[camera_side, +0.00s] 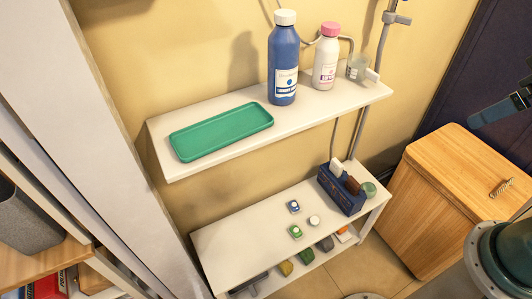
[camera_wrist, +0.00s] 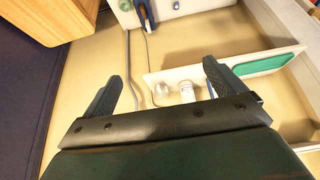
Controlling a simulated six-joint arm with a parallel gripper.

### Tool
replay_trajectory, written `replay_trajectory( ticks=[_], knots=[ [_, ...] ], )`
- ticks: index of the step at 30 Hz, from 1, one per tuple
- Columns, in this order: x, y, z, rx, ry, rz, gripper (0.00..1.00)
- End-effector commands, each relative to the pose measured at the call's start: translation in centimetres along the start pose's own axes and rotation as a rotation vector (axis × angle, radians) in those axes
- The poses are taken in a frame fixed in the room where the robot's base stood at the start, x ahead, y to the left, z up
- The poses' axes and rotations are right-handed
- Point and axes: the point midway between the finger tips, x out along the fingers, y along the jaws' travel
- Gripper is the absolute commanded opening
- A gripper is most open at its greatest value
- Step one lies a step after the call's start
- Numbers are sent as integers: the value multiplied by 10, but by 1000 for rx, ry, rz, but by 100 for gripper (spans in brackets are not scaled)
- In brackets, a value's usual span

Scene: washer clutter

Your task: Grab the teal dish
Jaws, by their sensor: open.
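The teal dish (camera_side: 221,131) is a shallow rounded rectangular tray. It lies flat on the left part of the upper white shelf in the side view, and shows at the right in the wrist view (camera_wrist: 262,64). My gripper (camera_wrist: 162,80) is open in the wrist view, its two dark fingers wide apart with nothing between them held. It is well away from the dish, which lies beyond the right finger.
A blue bottle (camera_side: 284,65) and a white bottle with a pink cap (camera_side: 326,58) stand on the upper shelf right of the dish. A lower shelf (camera_side: 250,240) holds a blue caddy (camera_side: 341,192) and small items. A wooden cabinet (camera_side: 450,200) stands at the right.

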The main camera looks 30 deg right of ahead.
Motion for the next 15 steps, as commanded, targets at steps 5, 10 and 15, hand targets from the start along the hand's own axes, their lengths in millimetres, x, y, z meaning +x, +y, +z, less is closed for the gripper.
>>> replay_trajectory(
  ticks=[5, 10, 15],
  knots=[
    [0, 0, 0, 0, 0, 0, 100],
    [-1, -2, -3, -8, 0, -5, 100],
    [-4, -10, -21, -54, -1, -32, 100]
  ],
)
